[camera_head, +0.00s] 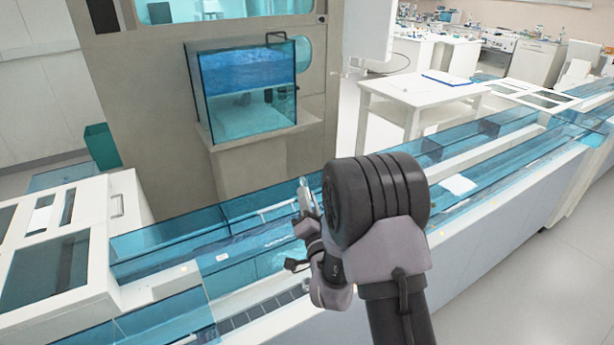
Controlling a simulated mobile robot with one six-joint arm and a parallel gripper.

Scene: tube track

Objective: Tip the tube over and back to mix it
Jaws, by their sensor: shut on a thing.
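My gripper (306,224) is at the end of my arm, above the blue-walled track in the middle of the view. It is shut on the tube (304,194), a small, pale, clear-looking piece that sticks up above the fingers. The tube looks close to upright, with a slight tilt. Its lower part is hidden by the fingers, and its contents are too small to make out. My dark wrist covers the space right of the tube.
The glass-walled track (250,206) runs across below my gripper. A white cabinet (128,225) stands at the left. A blue tank (243,95) sits on a stand behind. A white table (420,92) is at the back right. The air above the track left of my gripper is clear.

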